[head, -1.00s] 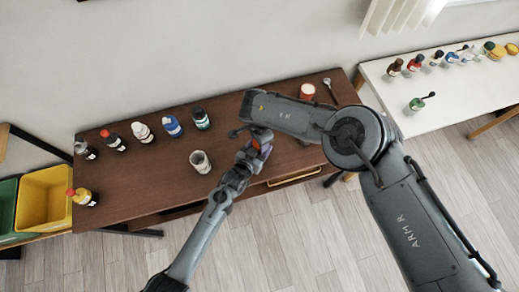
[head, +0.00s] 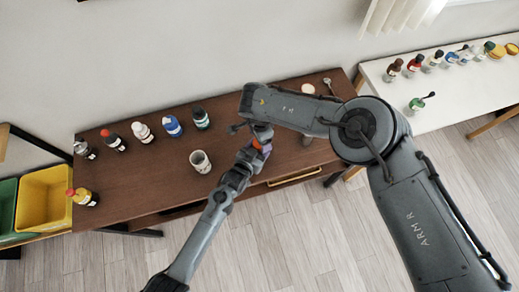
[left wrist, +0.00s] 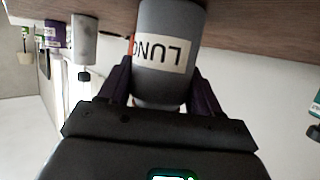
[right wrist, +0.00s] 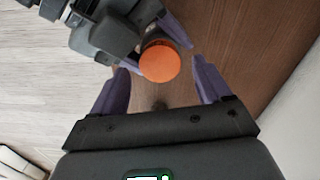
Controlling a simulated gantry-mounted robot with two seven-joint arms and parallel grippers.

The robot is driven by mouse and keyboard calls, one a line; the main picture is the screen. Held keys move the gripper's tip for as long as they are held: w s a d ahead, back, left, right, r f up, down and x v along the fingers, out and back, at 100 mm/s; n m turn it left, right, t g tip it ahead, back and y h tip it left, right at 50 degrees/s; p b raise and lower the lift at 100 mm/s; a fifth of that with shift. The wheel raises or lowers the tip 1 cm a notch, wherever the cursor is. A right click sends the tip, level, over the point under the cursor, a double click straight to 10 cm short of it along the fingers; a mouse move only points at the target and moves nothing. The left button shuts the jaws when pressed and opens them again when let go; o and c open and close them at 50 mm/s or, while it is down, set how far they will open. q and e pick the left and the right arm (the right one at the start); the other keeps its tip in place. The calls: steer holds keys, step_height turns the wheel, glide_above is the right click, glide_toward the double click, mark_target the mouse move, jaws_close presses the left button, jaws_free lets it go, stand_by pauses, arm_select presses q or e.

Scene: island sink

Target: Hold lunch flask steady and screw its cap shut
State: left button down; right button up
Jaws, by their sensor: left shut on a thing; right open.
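The lunch flask (left wrist: 163,45) is a grey cylinder with a pale label, seen upside down in the left wrist view. My left gripper (left wrist: 161,74) is shut around its side. In the right wrist view the cap (right wrist: 160,62) is a round orange disc at the flask's top; how well it is seated I cannot tell. My right gripper (right wrist: 161,70) is open, its purple fingers on either side of the cap with gaps showing.
Several bottles (head: 172,126) stand along the back left of the brown table (head: 150,185). Bins (head: 45,197) stand at left.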

steer(key=shift+r, duration=1.2)
steer(key=shift+c, duration=0.3)
